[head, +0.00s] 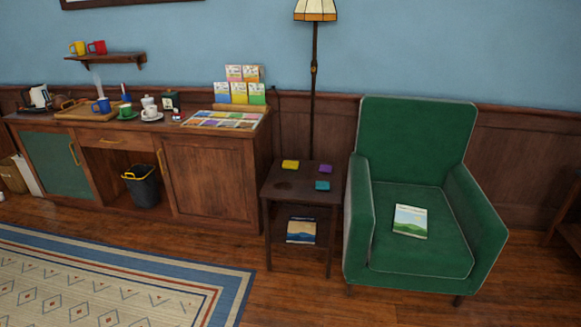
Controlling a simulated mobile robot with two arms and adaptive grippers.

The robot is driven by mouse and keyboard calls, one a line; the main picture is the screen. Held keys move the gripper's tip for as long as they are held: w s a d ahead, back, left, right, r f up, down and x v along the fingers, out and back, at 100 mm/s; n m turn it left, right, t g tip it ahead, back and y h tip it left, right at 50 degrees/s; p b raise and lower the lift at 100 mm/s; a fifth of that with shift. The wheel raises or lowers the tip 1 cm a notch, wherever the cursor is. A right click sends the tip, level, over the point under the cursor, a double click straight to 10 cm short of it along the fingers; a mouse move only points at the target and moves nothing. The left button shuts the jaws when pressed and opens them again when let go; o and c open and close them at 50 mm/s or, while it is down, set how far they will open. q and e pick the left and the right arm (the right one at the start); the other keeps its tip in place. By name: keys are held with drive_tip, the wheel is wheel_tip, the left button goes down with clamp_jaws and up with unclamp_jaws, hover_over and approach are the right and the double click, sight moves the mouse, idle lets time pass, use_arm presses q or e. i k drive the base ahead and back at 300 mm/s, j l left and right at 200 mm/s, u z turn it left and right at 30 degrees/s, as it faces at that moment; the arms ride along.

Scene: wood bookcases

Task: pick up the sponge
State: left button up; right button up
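No object is plainly recognisable as a sponge at this distance. Three small flat coloured blocks lie on the dark wooden side table (270,192) in the middle of the head view: a yellow block (290,164) at the back left, a purple block (325,169) at the back right and a teal block (322,185) at the front right. I cannot tell whether any of them is a sponge. A dark round patch (284,185) shows on the table top at the front left. Neither of my grippers is in view.
A green armchair (417,135) with a book (410,221) on its seat stands right of the side table. A wooden cabinet (205,180) with cups and card packets stands left. A floor lamp (314,80) rises behind. The rug (232,285) and floor in front are clear.

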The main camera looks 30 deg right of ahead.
sight(292, 165)
drive_tip(key=i+z, duration=0.1)
drive_tip(key=z, duration=0.45)
drive_tip(key=i+j+z, duration=0.25)
drive_tip(key=i+z, duration=0.15)
drive_tip(key=i, duration=0.15)
drive_tip(key=i+j+z, duration=0.45)
drive_tip(key=i, duration=0.1)
